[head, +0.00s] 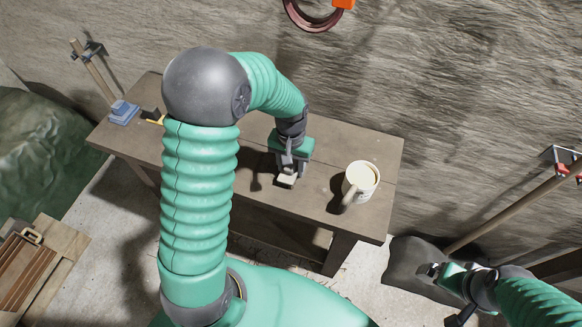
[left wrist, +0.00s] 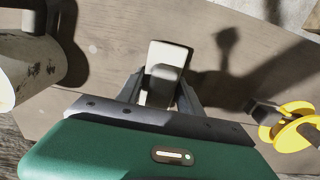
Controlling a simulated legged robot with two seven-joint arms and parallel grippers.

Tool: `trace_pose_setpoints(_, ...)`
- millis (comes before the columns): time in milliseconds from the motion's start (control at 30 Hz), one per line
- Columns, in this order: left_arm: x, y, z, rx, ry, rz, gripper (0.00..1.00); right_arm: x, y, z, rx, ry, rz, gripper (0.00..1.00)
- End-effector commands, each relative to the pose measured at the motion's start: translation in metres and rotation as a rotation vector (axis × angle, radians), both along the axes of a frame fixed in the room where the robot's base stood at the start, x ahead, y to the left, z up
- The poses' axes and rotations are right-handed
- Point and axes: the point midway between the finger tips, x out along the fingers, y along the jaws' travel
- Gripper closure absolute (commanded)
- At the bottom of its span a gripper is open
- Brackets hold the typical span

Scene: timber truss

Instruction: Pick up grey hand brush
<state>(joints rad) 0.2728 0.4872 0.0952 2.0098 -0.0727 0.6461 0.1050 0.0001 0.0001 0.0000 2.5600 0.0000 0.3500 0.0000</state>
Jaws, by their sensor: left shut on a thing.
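The grey hand brush (head: 287,180) is a small thing with a pale, cream part and a grey part, over the middle of the wooden table. My left gripper (head: 290,167) points down and is shut on it. In the left wrist view the brush (left wrist: 165,58) shows between the two fingers, the grey part in front of the pale block. I cannot tell whether the brush touches the table top. My right gripper (head: 432,270) is at the lower right, away from the table; its jaw opening is too small to read.
A white mug (head: 361,179) stands close to the right of my left gripper on the table (head: 375,140). A blue-grey block (head: 123,113) and a black and yellow item (head: 151,115) lie at the table's left end. A stone wall (head: 430,60) rises behind.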

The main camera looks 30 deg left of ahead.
Motion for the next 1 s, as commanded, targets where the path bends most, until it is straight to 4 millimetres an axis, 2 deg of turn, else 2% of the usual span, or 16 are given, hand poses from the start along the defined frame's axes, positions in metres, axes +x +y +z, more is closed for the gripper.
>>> trace_pose_setpoints(300,0.000,0.001,0.003,0.002,0.001,0.000,1.00,0.000,0.000,0.001,0.000,0.000,0.000,0.00)
trace_pose_setpoints(367,0.000,0.001,0.012,0.002,-0.001,0.000,1.00,0.000,0.000,0.003,0.000,0.000,0.000,0.00)
trace_pose_setpoints(600,0.000,0.001,0.072,0.002,-0.004,0.001,1.00,0.000,0.000,0.012,0.000,0.000,0.000,0.00)
trace_pose_setpoints(700,0.000,0.001,0.090,0.002,-0.004,0.001,1.00,0.000,0.000,0.014,0.000,0.000,0.000,0.00)
trace_pose_setpoints(800,0.000,0.001,0.098,0.001,0.000,0.001,1.00,0.000,0.000,0.015,0.000,0.000,0.000,0.00)
trace_pose_setpoints(1000,0.000,0.001,0.100,0.001,0.002,0.000,1.00,0.000,0.000,0.014,0.000,0.000,0.000,0.00)
